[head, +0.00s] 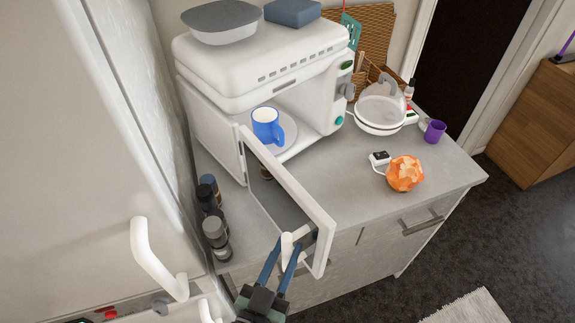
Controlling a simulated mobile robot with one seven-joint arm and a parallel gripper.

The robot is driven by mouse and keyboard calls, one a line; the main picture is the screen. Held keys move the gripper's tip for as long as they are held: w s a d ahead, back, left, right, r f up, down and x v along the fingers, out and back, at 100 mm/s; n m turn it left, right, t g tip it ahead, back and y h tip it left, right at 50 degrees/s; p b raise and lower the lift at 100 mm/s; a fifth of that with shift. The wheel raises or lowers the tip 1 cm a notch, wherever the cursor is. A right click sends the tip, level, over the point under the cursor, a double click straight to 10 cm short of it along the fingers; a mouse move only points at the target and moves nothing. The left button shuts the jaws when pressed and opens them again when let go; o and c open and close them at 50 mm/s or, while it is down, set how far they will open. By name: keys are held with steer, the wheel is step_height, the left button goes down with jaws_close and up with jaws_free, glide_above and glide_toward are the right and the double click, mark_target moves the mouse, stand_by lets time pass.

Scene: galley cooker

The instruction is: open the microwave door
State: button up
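The white microwave (262,62) stands on the counter, with its door (318,212) swung wide open toward the front. A blue mug (266,125) stands on the round plate (290,128) inside. The white door handle (288,246) is on the outer face near the door's free edge. My gripper (290,243) is at the handle, with one blue finger on each side of it. The handle fills the gap between the fingertips, and its far side is partly hidden.
Dark-capped jars (215,232) stand left of the door. A white fridge-like front with a handle (155,262) is close on the left. An orange faceted object (405,174), a purple cup (434,131) and a white pan (380,115) are on the right.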

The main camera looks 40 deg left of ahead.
steer(key=o, duration=0.4)
steer(key=shift+a, duration=0.25)
steer(key=shift+d, duration=0.1)
steer(key=shift+d, duration=0.1)
steer(key=shift+s+f, duration=0.15)
steer(key=shift+s, duration=0.1)
steer(key=shift+b+v, duration=1.5)
steer(key=shift+v, duration=4.7)
